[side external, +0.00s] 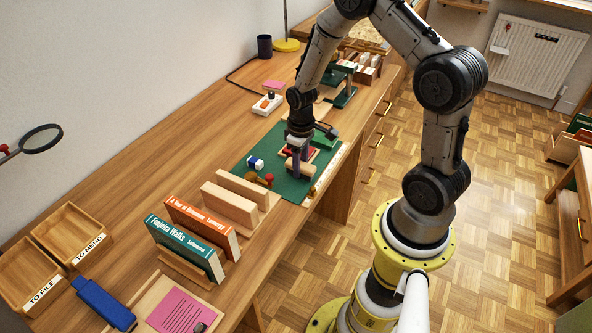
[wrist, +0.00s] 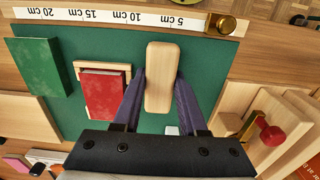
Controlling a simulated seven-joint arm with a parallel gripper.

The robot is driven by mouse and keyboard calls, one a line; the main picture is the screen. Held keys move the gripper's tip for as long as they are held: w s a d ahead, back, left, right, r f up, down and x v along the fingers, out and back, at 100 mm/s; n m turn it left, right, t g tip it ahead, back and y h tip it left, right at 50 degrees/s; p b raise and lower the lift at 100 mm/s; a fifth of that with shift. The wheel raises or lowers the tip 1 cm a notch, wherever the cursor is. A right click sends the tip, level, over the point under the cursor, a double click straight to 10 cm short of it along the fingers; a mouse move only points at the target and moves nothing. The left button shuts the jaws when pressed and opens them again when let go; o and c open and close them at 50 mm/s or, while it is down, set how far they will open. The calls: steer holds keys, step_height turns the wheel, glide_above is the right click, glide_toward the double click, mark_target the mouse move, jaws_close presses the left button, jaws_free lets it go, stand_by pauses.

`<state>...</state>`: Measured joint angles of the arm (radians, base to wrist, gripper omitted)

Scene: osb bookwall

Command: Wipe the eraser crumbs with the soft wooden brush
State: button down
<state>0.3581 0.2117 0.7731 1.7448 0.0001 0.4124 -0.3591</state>
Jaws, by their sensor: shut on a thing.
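The soft wooden brush (wrist: 159,62) is a pale, rounded wooden block between the two purple fingers of my gripper (wrist: 160,85) in the wrist view. My gripper (side external: 298,158) is shut on it, low over the green mat (side external: 238,161). The brush also shows in the side view (side external: 300,169). Its bristles are hidden, and I cannot tell whether it touches the mat. A small blue and white block, perhaps an eraser (side external: 255,162), sits on the mat to the left. I cannot make out any crumbs.
A red book (wrist: 105,95) on a wooden piece and a green book (wrist: 38,65) lie beside the brush. A ruler strip (wrist: 100,14) runs along the mat's edge. Upright books (side external: 200,228) stand nearer the camera.

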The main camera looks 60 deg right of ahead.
steer(key=shift+d, duration=0.5)
steer(key=shift+d+r, duration=0.1)
steer(key=shift+r, duration=3.95)
